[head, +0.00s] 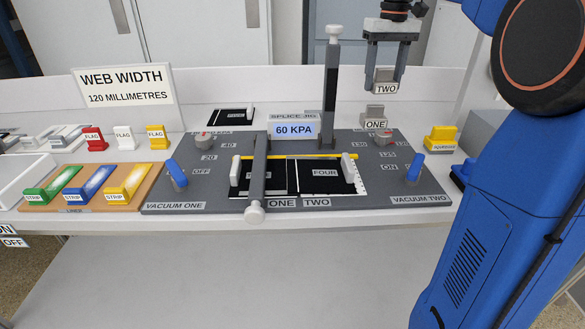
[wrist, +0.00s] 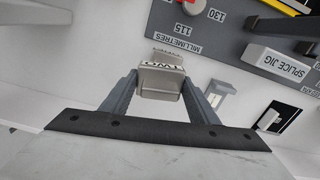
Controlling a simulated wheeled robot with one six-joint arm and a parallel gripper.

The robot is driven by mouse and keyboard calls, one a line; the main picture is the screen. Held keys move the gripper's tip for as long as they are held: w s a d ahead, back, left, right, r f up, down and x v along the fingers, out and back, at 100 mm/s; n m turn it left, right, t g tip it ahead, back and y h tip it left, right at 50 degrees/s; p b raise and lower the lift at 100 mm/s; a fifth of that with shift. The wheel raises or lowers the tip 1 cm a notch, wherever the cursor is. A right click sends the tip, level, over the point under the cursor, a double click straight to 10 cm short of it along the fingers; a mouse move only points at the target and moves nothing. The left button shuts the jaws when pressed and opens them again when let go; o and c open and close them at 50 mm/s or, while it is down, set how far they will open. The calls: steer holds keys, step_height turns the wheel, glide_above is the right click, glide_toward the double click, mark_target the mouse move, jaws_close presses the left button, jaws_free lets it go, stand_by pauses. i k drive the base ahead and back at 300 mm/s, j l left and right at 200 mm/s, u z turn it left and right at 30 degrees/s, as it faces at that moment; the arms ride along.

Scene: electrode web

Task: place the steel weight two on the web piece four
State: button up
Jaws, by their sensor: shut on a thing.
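My gripper (head: 384,72) is shut on a grey steel block labelled TWO, the steel weight two (head: 385,87). It holds the weight in the air above the back right of the splice jig. In the wrist view the weight (wrist: 162,78) sits between the two fingers. The black web piece labelled FOUR (head: 322,178) lies on the right half of the jig, with a white-handled part at its right edge. Steel weight one (head: 375,117) stands below and behind the held weight.
The splice jig (head: 370,203) has a lowered bar (head: 257,180) across its middle and an upright bar (head: 331,85) behind web piece four. Blue levers (head: 414,167) stand at both sides. A yellow labelled block (head: 441,138) is at right. Coloured strips (head: 84,182) lie at left.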

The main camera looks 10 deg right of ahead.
mark_target(309, 172)
steer(key=u, duration=0.55)
steer(key=k+j+u, duration=0.1)
steer(key=u, duration=0.45)
steer(key=j+u, duration=0.1)
steer(key=u, duration=1)
steer(key=j+u, duration=0.2)
steer(key=u, duration=0.35)
steer(key=j+u, duration=0.1)
steer(key=u, duration=1)
steer(key=j+u, duration=0.1)
steer(key=u, duration=0.5)
steer(key=i+z, duration=0.1)
steer(key=z, duration=0.4)
steer(key=i+z, duration=0.1)
steer(key=z, duration=0.35)
steer(key=i+z, duration=0.15)
steer(key=z, duration=0.35)
steer(key=j+z, duration=0.1)
steer(key=z, duration=0.35)
steer(key=i+j+z, duration=0.15)
steer(key=z, duration=0.8)
steer(key=j+z, duration=0.1)
steer(key=z, duration=0.8)
steer(key=j+z, duration=0.1)
steer(key=z, duration=0.35)
